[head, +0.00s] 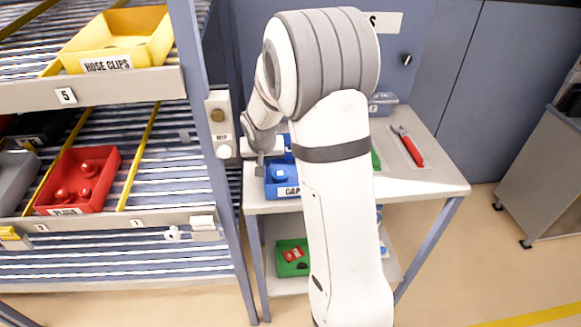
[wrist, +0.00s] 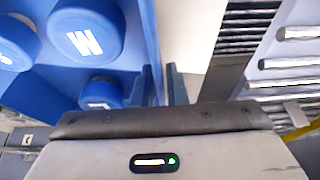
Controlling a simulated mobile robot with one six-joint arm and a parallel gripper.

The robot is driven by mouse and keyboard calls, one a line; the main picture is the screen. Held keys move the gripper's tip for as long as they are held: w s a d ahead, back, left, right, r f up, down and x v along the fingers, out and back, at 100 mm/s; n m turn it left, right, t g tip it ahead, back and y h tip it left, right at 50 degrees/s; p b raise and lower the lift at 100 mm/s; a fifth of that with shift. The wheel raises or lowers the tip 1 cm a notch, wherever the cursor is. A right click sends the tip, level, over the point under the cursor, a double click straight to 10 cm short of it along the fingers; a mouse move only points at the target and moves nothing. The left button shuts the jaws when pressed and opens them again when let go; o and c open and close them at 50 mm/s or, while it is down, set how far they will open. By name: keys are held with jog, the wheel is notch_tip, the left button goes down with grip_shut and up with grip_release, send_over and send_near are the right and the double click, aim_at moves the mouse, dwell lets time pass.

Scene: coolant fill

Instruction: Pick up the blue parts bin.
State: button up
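The blue parts bin (head: 284,191) sits on the white tabletop, left of my arm, with a label on its front that is partly hidden. In the wrist view the bin (wrist: 152,30) fills the upper left, with several round blue caps in it. My gripper (head: 263,158) is at the bin's left side. In the wrist view the two dark fingers of my gripper (wrist: 161,84) stand close together, one on each side of the bin's wall, and look shut on it. My arm hides the bin's right part in the head view.
The table (head: 425,168) holds a red tool (head: 409,148) at right. A green bin (head: 291,258) is on the shelf below. A rack post (head: 206,130) stands close left of my gripper; the rack holds a red bin (head: 78,180) and a yellow bin (head: 118,40).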

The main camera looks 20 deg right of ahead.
grip_shut()
